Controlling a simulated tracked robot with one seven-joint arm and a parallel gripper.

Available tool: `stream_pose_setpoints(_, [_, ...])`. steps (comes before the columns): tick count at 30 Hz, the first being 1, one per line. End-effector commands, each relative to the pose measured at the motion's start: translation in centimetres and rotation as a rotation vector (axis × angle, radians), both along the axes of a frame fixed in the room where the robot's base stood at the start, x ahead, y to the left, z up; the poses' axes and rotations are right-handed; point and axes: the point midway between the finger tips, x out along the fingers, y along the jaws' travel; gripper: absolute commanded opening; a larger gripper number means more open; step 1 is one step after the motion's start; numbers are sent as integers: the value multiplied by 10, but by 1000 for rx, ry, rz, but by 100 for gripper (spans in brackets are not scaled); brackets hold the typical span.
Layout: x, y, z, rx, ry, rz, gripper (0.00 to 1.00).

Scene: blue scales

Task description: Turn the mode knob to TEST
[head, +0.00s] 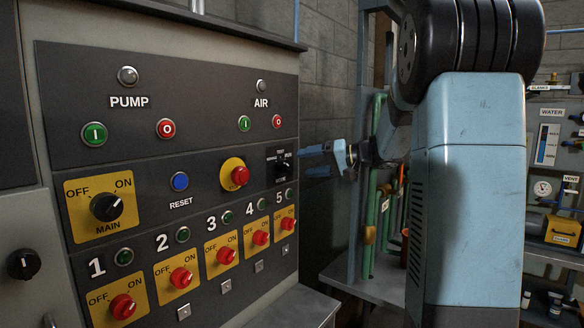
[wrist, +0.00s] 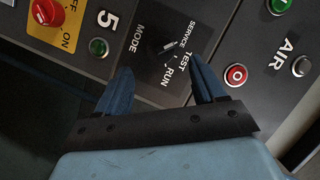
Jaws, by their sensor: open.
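The mode knob (head: 283,168) is a small dark knob on a black plate at the panel's right side in the head view. It also shows in the wrist view (wrist: 169,47), beside the MODE label and the words SERVICE, TEST and RUN. A pale mark on it seems to lie toward SERVICE, but I cannot tell its setting for sure. My gripper (head: 305,162) has its blue fingers apart, just right of the knob and clear of the panel. In the wrist view my gripper (wrist: 163,76) is open and empty, with the RUN label showing between its fingers.
The yellow-ringed red emergency button (head: 239,175) is left of the knob. Red breaker knob 5 (head: 288,223) is below, and the AIR buttons (head: 277,121) are above. A grey shelf (head: 372,286) with green pipes stands behind my arm.

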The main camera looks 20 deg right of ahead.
Motion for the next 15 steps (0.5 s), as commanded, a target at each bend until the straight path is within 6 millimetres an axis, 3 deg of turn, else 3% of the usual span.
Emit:
stream_pose_setpoints(6, [20,30,-8,0,2,3,69])
stream_pose_setpoints(15, [33,47,-13,1,2,0,69])
